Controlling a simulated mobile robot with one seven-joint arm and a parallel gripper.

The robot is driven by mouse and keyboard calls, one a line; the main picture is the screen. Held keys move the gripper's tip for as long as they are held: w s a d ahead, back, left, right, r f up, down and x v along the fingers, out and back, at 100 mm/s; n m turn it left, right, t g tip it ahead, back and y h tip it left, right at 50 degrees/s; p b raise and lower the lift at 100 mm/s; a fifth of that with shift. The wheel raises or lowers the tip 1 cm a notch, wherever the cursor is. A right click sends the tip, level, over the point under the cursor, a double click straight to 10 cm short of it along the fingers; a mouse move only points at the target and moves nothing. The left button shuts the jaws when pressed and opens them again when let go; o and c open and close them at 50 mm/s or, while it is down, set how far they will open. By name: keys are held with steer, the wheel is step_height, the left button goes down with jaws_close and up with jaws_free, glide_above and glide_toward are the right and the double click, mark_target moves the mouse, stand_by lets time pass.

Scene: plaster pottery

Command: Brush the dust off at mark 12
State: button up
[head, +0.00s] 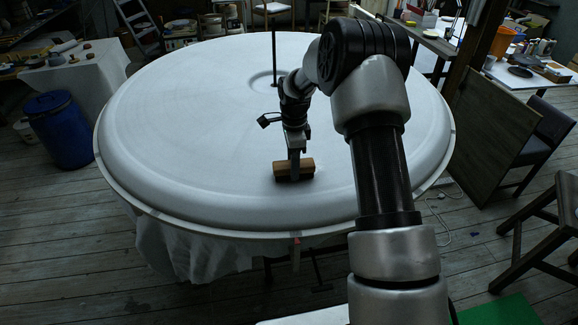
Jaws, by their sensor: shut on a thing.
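A large round white plaster piece (190,150) fills the middle of the head view, with a raised rounded rim and a shallow ring near its centre. My gripper (294,160) is shut on a brush (308,168) with a wooden-brown block and dark lower part. The brush is at the near part of the plaster, just inside the rim. It looks level and low over the surface; whether its bristles touch cannot be told. No mark with a number 12 is readable. A small reddish mark (297,241) shows at the near edge below the rim.
A dark upright rod (274,60) stands at the plaster's centre. A blue barrel (58,130) stands at the left. A chair (540,130), a stool (545,225) and a leaning board (490,135) are at the right. The plaster left of the brush is clear.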

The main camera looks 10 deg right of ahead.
steer(key=shift+d+f+b, duration=0.15)
steer(key=shift+d+b, duration=0.25)
steer(key=shift+d, duration=5.4)
steer(key=shift+w+a, duration=0.1)
steer(key=shift+w, duration=1)
steer(key=shift+a, duration=4.9)
steer(key=shift+a+b, duration=0.4)
steer(key=shift+a, duration=1.15)
steer(key=shift+w, duration=1.05)
